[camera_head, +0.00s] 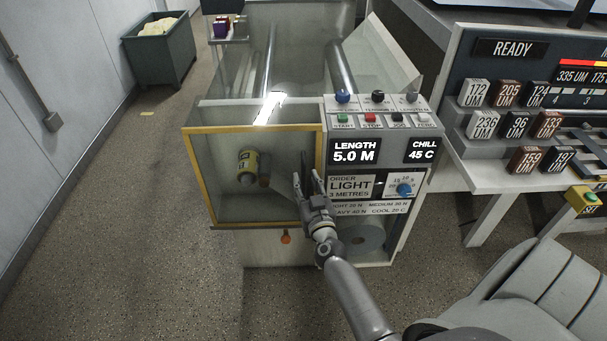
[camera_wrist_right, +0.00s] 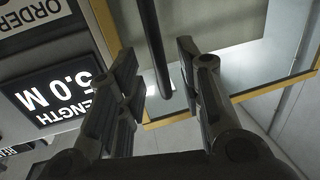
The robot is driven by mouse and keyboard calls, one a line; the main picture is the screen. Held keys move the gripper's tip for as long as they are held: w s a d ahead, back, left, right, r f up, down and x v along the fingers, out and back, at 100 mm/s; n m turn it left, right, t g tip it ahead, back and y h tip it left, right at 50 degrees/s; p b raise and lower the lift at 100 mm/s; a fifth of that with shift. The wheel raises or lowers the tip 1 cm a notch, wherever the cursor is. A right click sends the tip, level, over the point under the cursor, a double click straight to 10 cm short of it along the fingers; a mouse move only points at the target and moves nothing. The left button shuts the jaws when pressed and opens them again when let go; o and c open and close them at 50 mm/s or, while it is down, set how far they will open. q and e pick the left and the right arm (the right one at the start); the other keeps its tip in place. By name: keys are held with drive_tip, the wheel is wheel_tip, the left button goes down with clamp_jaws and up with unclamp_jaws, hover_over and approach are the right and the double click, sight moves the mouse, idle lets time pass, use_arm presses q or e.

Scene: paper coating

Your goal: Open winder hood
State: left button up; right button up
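The winder hood (camera_head: 222,160) is a clear panel in a yellow frame on the machine's left front, and it looks closed. Through it shows a small yellow-labelled roll. My right gripper (camera_head: 309,182) is at the hood's right edge, beside the control panel. In the right wrist view the gripper (camera_wrist_right: 158,75) is open, with a dark handle bar (camera_wrist_right: 150,42) between its fingers. Gaps show on both sides of the bar, so I see no grip. The yellow frame (camera_wrist_right: 270,88) shows behind. My left gripper is not in view.
The control panel has a LENGTH display (camera_head: 354,151), several buttons and a blue knob (camera_head: 404,190). A side table (camera_head: 530,180) with labelled blocks stands at the right.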

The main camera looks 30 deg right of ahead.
sight(304, 177)
drive_tip(key=shift+x, duration=1.8)
drive_tip(key=shift+c, duration=0.4)
clamp_jaws()
